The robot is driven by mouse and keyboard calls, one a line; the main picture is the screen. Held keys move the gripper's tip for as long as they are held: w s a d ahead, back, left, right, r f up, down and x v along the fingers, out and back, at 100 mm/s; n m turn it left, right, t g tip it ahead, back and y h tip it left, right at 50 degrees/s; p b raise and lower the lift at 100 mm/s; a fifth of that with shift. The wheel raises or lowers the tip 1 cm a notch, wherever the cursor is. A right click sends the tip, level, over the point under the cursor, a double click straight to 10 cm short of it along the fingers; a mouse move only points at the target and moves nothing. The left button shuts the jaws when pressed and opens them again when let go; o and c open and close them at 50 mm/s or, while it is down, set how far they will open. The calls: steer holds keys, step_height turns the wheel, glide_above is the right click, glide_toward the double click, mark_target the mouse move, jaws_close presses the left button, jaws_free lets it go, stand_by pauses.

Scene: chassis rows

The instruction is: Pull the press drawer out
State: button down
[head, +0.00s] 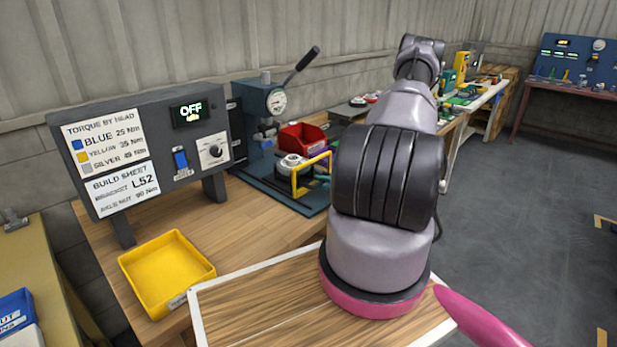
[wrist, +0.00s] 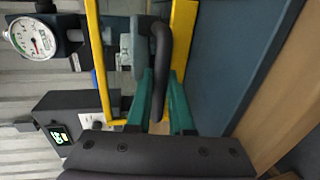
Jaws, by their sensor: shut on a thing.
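The press (head: 262,112) stands on a dark blue base (head: 315,207) on the wooden bench, with a round gauge and a raised lever. A yellow guard frame (head: 295,178) stands at its front, and it also shows in the wrist view (wrist: 98,55). In the wrist view the green fingers of my gripper (wrist: 161,95) are on either side of a dark curved handle (wrist: 159,50) and shut on it. My arm hides the handle in the head view. How far out the drawer stands I cannot tell.
A red bin (head: 303,137) sits behind the guard. A control panel (head: 150,145) reading OFF stands to the left. A yellow tray (head: 166,271) lies at the front of the bench (head: 240,235). Grey floor (head: 530,190) is open on the right.

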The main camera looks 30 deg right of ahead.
steer(key=shift+f+v, duration=0.2)
steer(key=shift+v, duration=0.85)
steer(key=shift+f+v, duration=0.25)
steer(key=shift+v, duration=0.8)
steer(key=shift+f+v, duration=0.2)
steer(key=shift+v, duration=0.8)
steer(key=shift+s, duration=0.15)
steer(key=c, duration=0.8)
jaws_free()
steer(key=v, duration=1)
steer(key=shift+s+d, duration=0.15)
steer(key=shift+s, duration=0.2)
